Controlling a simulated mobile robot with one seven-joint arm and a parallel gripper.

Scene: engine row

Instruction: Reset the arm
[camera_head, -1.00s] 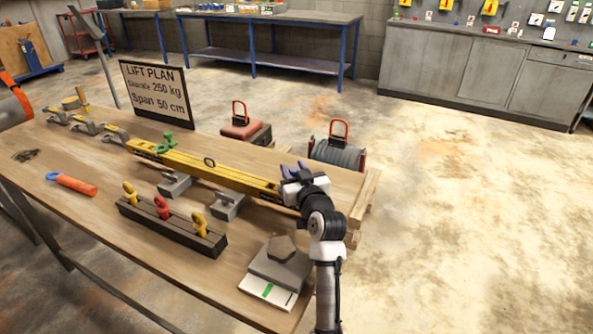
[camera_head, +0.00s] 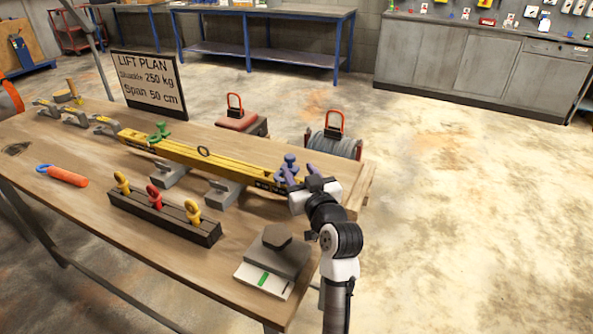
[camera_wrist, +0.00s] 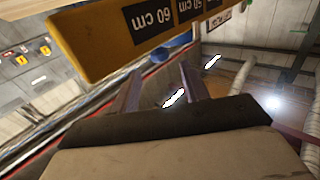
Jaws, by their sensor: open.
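My gripper (camera_head: 298,174) is at the right end of the yellow beam (camera_head: 200,156), with its fingers apart. A blue shackle-like piece (camera_head: 290,160) stands at that beam end, just beyond my fingers. Whether they touch it I cannot tell. In the wrist view, my two fingers (camera_wrist: 158,84) point away with a gap between them. The yellow beam with its "60 cm" label (camera_wrist: 100,38) crosses above them, and part of the blue piece (camera_wrist: 168,65) shows below the beam. A green shackle (camera_head: 159,132) sits further left on the beam.
The wooden table (camera_head: 95,200) carries a dark rack (camera_head: 165,218) with yellow and red shackles, an orange-handled tool (camera_head: 63,175) and a scale (camera_head: 265,277) with a dark weight. The lift plan sign (camera_head: 149,85) stands behind. Open floor (camera_head: 460,220) lies right of the table.

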